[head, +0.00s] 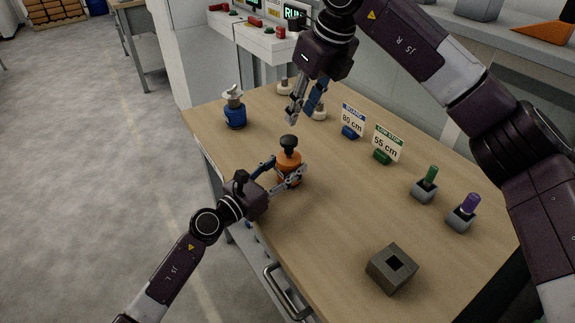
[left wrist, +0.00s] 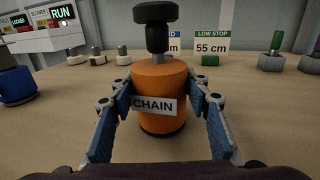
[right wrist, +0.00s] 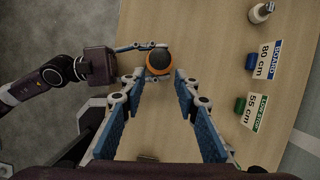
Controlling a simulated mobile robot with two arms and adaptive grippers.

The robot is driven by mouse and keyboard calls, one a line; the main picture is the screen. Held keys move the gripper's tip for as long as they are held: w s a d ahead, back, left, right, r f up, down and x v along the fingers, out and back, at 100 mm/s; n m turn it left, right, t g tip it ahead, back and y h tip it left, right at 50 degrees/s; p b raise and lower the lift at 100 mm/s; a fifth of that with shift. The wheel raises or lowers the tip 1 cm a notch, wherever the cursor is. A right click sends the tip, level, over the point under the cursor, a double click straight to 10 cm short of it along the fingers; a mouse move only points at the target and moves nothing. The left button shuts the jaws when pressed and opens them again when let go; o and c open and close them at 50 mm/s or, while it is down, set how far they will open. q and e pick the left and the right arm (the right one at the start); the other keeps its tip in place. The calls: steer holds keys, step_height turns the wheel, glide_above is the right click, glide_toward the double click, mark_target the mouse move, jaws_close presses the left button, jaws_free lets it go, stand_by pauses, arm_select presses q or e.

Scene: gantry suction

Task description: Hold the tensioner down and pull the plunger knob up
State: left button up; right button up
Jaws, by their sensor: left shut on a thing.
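The orange tensioner (head: 288,172), labelled CHAIN, stands upright on the table. Its body also shows in the left wrist view (left wrist: 160,87) and the right wrist view (right wrist: 158,72). A black plunger knob (head: 288,143) sits on a stem at its top; it shows large in the left wrist view (left wrist: 156,14). My left gripper (head: 280,178) is shut on the orange body, one finger on each side. My right gripper (head: 302,108) is open and empty above the table, beyond the tensioner and higher than it. In the right wrist view the knob (right wrist: 160,60) lies ahead between its fingertips, apart from them.
A blue can-like unit (head: 235,112) stands at the back left. Signs reading 80 cm (head: 352,121) and 55 cm (head: 387,146) stand to the right. Green (head: 430,175) and purple (head: 469,206) pegs stand in grey blocks. A grey square socket block (head: 392,268) sits at the front.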

stand_by(0.3)
steer(key=shift+o, duration=0.3)
steer(key=shift+o, duration=1.2)
steer(key=shift+r, duration=0.15)
steer(key=shift+o, duration=1.1)
steer(key=shift+w+a+r+t+y, duration=0.2)
steer(key=shift+w+a+y, duration=0.1)
steer(key=shift+a, duration=0.15)
steer(key=shift+w+a+r+t+y, duration=0.1)
steer(key=shift+w+a+t+y, duration=0.1)
steer(key=shift+w+a, duration=0.15)
steer(key=n+t+y, duration=0.2)
steer(key=t+y, duration=0.6)
steer(key=y, duration=0.2)
glide_toward(296, 144)
steer(key=x, duration=1.2)
steer(key=shift+w+a, duration=0.1)
steer(key=shift+a, duration=0.1)
